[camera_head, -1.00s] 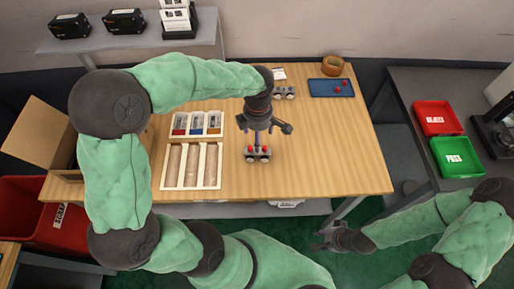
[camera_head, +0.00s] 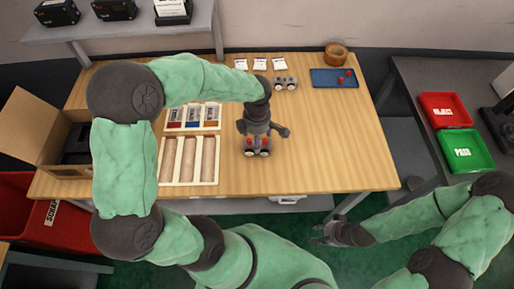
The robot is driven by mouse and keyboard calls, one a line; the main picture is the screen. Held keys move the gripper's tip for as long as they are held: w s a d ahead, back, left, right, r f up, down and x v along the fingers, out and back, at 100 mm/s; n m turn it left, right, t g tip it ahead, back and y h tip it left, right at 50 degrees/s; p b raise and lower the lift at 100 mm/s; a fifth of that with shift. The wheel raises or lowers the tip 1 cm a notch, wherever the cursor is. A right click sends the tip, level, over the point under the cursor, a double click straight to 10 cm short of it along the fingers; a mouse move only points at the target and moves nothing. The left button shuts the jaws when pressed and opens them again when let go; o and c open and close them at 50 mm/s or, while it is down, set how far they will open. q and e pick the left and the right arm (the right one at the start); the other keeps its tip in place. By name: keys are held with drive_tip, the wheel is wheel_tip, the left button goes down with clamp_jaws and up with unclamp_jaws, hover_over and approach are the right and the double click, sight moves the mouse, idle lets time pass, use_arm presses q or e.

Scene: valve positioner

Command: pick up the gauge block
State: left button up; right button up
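My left gripper (camera_head: 258,133) points down over a small device with red tops (camera_head: 257,149) on the wooden table. It covers part of the device, and I cannot tell whether they touch. The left fingertips are hidden from above, so their opening is unclear. I cannot make out a gauge block for certain; it may be hidden under the gripper or too small to tell. My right gripper (camera_head: 318,234) is off the table's front edge, over the green floor, with its fingers apart and empty.
A long-slotted tray (camera_head: 216,162) and a coloured-bin tray (camera_head: 193,128) lie left of the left gripper. Another small device (camera_head: 285,83), a blue tray (camera_head: 312,78) and a round wooden container (camera_head: 336,54) are at the back. The table's right part is clear.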

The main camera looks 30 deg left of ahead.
use_arm(q)
wheel_tip(320, 180, down, 3)
drive_tip(key=shift+f+b, duration=0.2)
drive_tip(key=shift+b, duration=0.3)
drive_tip(key=c, duration=1.5)
drive_tip(key=shift+r, duration=0.2)
